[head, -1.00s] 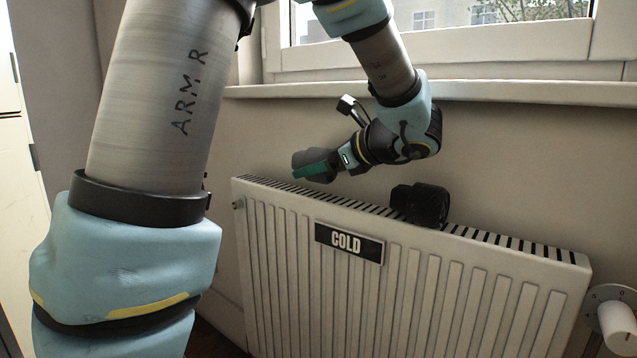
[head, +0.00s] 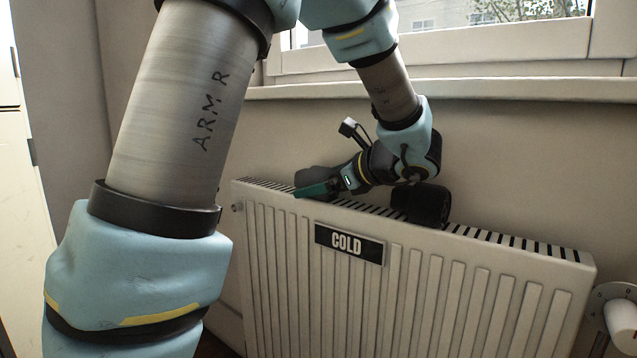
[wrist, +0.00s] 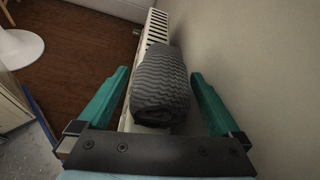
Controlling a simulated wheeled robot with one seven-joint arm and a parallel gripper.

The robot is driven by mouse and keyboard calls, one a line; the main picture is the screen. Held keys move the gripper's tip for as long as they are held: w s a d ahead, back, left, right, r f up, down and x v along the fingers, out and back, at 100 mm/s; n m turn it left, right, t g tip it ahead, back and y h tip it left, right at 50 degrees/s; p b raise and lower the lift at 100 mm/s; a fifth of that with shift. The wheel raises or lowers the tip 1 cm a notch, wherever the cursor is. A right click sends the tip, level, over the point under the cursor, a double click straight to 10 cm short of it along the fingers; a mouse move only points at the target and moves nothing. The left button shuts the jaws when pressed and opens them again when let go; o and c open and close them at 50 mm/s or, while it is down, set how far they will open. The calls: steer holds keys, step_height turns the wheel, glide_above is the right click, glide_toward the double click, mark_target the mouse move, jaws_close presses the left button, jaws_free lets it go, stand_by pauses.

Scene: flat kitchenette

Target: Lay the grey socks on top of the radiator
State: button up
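The grey socks (wrist: 160,85) are a ribbed, rolled bundle on top of the white radiator (head: 400,270), near its left end in the head view. In the head view the socks (head: 313,178) show partly behind a green finger and appear to rest on the slotted top. My gripper (wrist: 159,76) is around them, one green finger on each side. Narrow gaps show between fingers and socks, so it looks open. The side of the socks facing the radiator is hidden.
A black bundle (head: 421,206) sits on the radiator top, right of the gripper. The wall and window sill (head: 480,88) are close behind. A valve knob (head: 620,315) is at right.

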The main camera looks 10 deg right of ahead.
steer(key=shift+s+d+r, duration=0.2)
steer(key=shift+s+r, duration=0.05)
steer(key=shift+r, duration=0.05)
steer(key=p+v, duration=0.2)
steer(key=v, duration=0.8)
steer(key=shift+s+d+r+p, duration=0.1)
steer(key=shift+s+d+p, duration=0.05)
steer(key=shift+p, duration=0.2)
steer(key=shift+s+d+r, duration=0.15)
steer(key=shift+s+d, duration=0.05)
steer(key=shift+s, duration=0.2)
